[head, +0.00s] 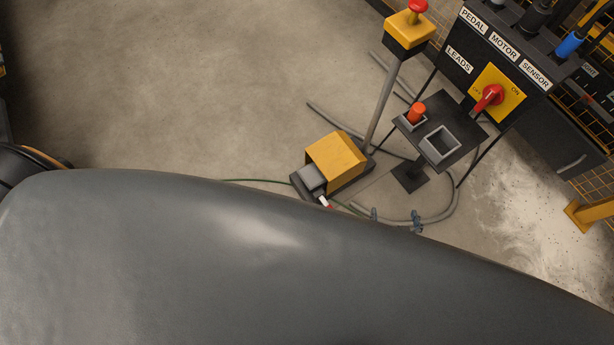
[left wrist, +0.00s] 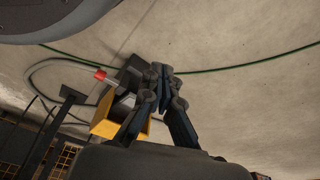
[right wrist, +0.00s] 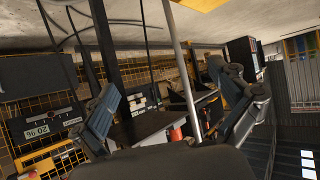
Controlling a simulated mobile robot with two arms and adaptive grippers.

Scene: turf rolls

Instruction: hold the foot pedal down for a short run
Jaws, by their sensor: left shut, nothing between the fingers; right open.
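The foot pedal (head: 337,156) stands on the floor, with a yellow hood, a dark base and a grey tread (head: 312,178) at its open side. A small red and white part sits at its near edge. In the left wrist view the pedal's yellow hood (left wrist: 104,126) lies behind and left of my left gripper (left wrist: 161,72). That gripper is shut and empty, close to the pedal; I cannot tell whether it touches. It is hidden in the head view.
A panel (head: 506,45) with lead labels and a red rotary switch (head: 487,97) stands at right. A yellow post box (head: 410,30) with a red button stands behind the pedal. Grey cables lie around it. Floor at upper left is clear. My own dark body covers the lower part.

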